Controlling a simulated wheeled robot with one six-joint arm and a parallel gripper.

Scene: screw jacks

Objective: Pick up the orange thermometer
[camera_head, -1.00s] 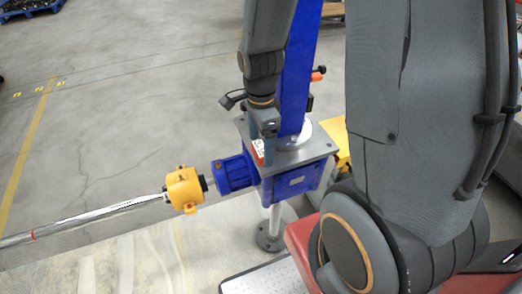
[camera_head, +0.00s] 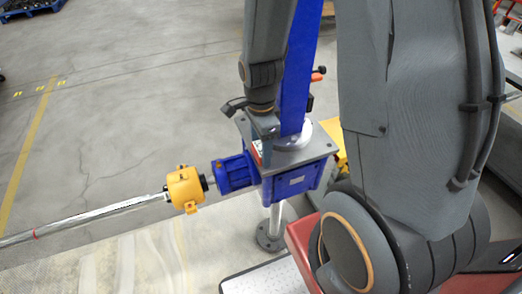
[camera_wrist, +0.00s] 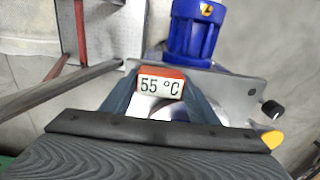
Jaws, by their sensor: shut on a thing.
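The orange thermometer (camera_wrist: 162,82) is a small block with a white face reading "55 °C". In the wrist view it sits between the two fingers of my gripper (camera_wrist: 161,90), which are shut on it. In the head view my gripper (camera_head: 262,143) points down at the near left part of the grey top plate (camera_head: 318,146) of a blue screw jack. Only a sliver of the thermometer shows there, beside the fingers. I cannot tell whether it still touches the plate.
A blue upright column (camera_head: 299,75) rises from the plate close to my gripper. A blue gear unit (camera_head: 236,172) and a yellow coupling (camera_head: 185,188) lead to a long metal shaft (camera_head: 95,214) at the left. Open grey floor lies beyond.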

